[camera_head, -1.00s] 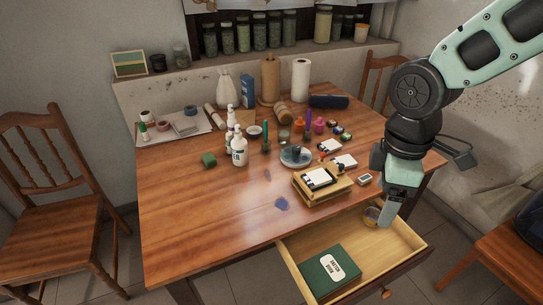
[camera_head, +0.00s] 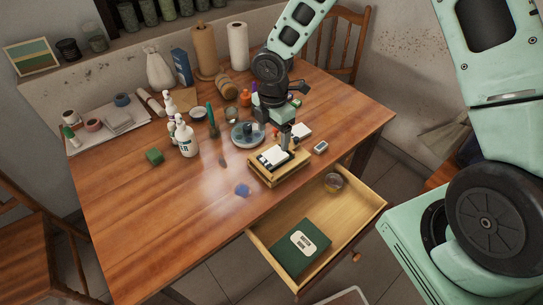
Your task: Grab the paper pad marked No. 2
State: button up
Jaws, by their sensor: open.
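I cannot read a number on either pad. My gripper (camera_head: 286,150) is open and points down over the right part of the box, beside the first pad. It hides part of the box top and some things behind it. I cannot tell whether its fingers touch anything.
A small white item (camera_head: 320,147) lies right of the box. White bottles (camera_head: 186,142) stand to the left. The table's front left is mostly clear.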

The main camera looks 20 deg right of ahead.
aim_at(275, 155)
notch_tip(275, 155, down, 3)
jog(key=shift+f, duration=0.1)
jog(key=shift+w+d+f+p, duration=0.1)
jog(key=shift+d+f+p, duration=0.1)
jog(key=shift+f, duration=0.7)
jog(key=shift+w+d+f+p, duration=0.1)
jog(key=shift+f+p, duration=0.15)
jog(key=shift+f, duration=0.65)
jog(key=shift+w+d+f+p, duration=0.1)
jog(key=shift+d+f+p, duration=0.1)
jog(key=shift+f, duration=0.7)
jog(key=c, duration=1.1)
